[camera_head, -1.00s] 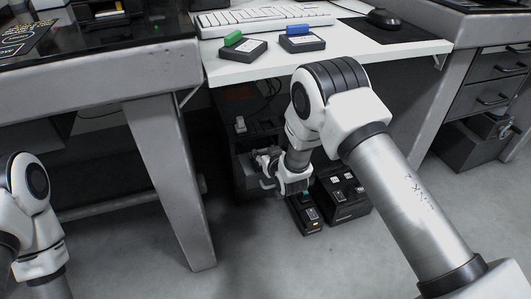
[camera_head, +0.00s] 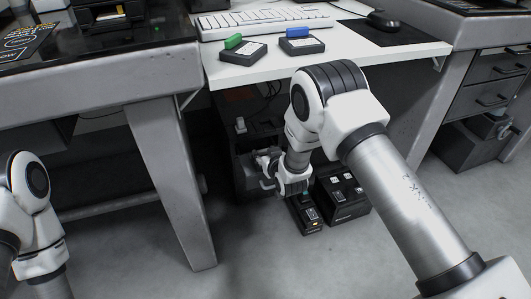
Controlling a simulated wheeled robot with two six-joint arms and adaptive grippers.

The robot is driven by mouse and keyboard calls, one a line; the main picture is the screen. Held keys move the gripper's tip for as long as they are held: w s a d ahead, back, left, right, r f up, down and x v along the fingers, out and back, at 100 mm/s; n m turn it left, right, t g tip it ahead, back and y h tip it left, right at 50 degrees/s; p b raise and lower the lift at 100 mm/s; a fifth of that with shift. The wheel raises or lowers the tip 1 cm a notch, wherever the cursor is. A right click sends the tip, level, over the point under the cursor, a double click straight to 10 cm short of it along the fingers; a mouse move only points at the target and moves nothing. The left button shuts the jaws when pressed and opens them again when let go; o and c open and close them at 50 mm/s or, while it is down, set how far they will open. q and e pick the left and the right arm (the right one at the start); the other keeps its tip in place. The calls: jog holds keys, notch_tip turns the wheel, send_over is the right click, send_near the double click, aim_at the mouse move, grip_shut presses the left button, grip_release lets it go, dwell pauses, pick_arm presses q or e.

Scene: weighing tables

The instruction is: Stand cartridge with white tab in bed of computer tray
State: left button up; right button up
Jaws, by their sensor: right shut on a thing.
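My right gripper (camera_head: 277,178) is low under the white desk, beside a dark unit (camera_head: 246,176). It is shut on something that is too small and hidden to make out. A small white upright piece (camera_head: 240,125), which looks like a white tab, shows on the dark parts under the desk, behind and left of the gripper. Whether it belongs to a cartridge, and what it stands in, I cannot tell. The computer tray is not clearly distinguishable in the shadow. My left arm shows at the lower left, but its gripper is out of view.
Black boxes (camera_head: 343,196) stand on the floor right of my gripper.

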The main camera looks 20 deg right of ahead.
jog(key=shift+f, duration=0.4)
dwell(0.5)
jog(key=o, duration=1.7)
jog(key=shift+p+v, duration=0.65)
jog(key=shift+v, duration=0.15)
jog(key=shift+p+v, duration=2.2)
jog(key=shift+v, duration=0.7)
